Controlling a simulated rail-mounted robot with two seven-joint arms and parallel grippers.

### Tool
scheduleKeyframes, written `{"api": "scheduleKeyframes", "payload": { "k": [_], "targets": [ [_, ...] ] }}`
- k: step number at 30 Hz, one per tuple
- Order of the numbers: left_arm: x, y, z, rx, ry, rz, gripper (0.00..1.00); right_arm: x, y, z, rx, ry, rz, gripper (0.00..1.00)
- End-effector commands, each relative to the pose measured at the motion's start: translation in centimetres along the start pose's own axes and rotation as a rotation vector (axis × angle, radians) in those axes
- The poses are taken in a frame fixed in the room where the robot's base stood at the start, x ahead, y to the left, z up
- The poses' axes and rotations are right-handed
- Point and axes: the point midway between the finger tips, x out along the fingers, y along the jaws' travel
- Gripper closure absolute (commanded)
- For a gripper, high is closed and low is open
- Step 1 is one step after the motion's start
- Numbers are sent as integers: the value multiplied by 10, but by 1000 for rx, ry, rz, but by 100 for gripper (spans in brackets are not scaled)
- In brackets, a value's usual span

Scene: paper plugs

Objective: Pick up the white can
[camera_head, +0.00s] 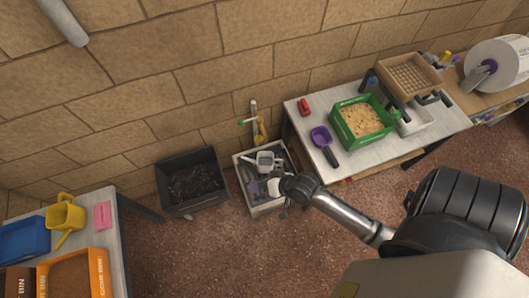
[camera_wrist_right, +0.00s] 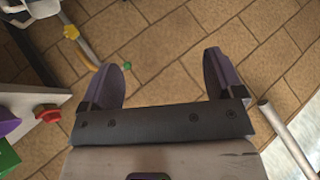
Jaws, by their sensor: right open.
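A white can (camera_head: 265,161), shaped like a small watering can, sits in a pale open crate (camera_head: 244,183) on the floor by the wall. My right gripper (camera_head: 281,189) is over the crate's right side, just right of and nearer than the can. In the right wrist view its two purple-lined fingers (camera_wrist_right: 160,78) are spread wide with nothing between them. I cannot tell from the head view how high the gripper is above the crate. My left gripper is not in view.
A dark bin (camera_head: 190,184) stands left of the crate. A pipe with a yellow and green tap (camera_head: 256,122) rises behind it. A table with a green tray (camera_head: 361,120) and purple scoop (camera_head: 323,143) is close on the right.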

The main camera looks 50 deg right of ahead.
Motion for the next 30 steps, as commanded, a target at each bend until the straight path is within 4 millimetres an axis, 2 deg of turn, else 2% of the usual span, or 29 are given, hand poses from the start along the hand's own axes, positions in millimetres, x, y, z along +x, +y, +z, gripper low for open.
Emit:
{"api": "scheduleKeyframes", "payload": {
  "k": [1, 8, 15, 21, 24, 30],
  "targets": [
    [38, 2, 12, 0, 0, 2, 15, 31, 28, 16, 52, 37, -12, 13],
    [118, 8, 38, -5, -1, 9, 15, 104, 102, 34, 307, 224, -85, 13],
    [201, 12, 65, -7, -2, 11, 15, 167, 191, 49, 570, 447, -156, 13],
    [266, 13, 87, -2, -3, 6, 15, 205, 269, 62, 769, 647, -211, 13],
    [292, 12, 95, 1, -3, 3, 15, 218, 303, 70, 848, 740, -235, 13],
    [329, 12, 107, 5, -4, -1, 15, 232, 355, 80, 962, 889, -272, 13]
  ]
}}
